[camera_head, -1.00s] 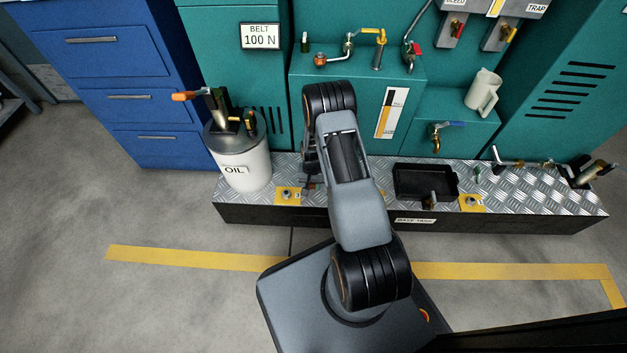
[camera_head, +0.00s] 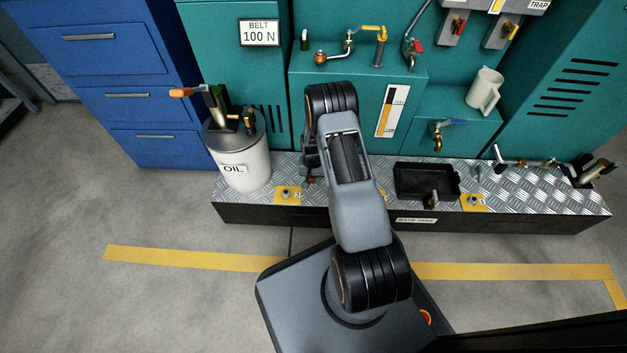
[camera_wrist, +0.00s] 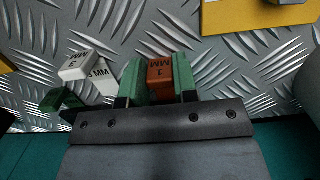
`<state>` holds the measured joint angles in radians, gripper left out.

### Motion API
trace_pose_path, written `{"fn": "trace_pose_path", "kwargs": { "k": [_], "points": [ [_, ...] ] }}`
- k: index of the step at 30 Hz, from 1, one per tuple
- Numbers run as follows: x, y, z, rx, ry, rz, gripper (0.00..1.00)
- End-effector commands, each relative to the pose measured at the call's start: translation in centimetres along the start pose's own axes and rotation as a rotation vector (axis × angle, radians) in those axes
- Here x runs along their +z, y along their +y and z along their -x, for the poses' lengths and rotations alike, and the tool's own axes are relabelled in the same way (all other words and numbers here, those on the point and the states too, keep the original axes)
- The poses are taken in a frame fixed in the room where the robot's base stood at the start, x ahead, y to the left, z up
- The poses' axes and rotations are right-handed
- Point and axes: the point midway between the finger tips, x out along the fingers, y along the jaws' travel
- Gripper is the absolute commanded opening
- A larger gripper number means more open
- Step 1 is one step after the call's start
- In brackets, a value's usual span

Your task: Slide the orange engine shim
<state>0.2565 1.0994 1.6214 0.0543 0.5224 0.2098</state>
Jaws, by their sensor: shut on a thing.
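In the wrist view, an orange shim block (camera_wrist: 159,74) marked "1 MM" sits between the two green fingers of my gripper (camera_wrist: 158,82). The fingers are shut on its sides, over the diamond-plate base (camera_wrist: 215,65). In the head view my arm hides the shim and the gripper. Left of the gripper in the wrist view are a white block (camera_wrist: 80,66) and a second light block (camera_wrist: 104,76), both marked "MM". A dark green block (camera_wrist: 62,99) lies beside them. I cannot tell whether the orange shim touches the plate.
A white OIL can (camera_head: 245,170) stands left on the metal base (camera_head: 375,170). A black tray (camera_head: 425,182) is to the right of my arm. Yellow bolted plates (camera_head: 288,195) sit along the base's front. A jug (camera_head: 485,91) and taps are on the teal cabinets behind.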

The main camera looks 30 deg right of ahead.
Motion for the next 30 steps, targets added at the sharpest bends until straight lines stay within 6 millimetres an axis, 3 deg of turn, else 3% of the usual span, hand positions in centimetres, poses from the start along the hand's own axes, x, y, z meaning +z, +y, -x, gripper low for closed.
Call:
{"fn": "trace_pose_path", "kwargs": {
  "k": [20,21,30],
  "points": [
    [-2.0,0.2,0.0,0.002,-0.002,-0.001,0.0],
    [-2.0,0.2,0.1,0.002,-0.002,-0.001,0.3],
    [-1.9,-0.1,0.2,0.001,-0.001,0.003,0.57]
  ]
}}
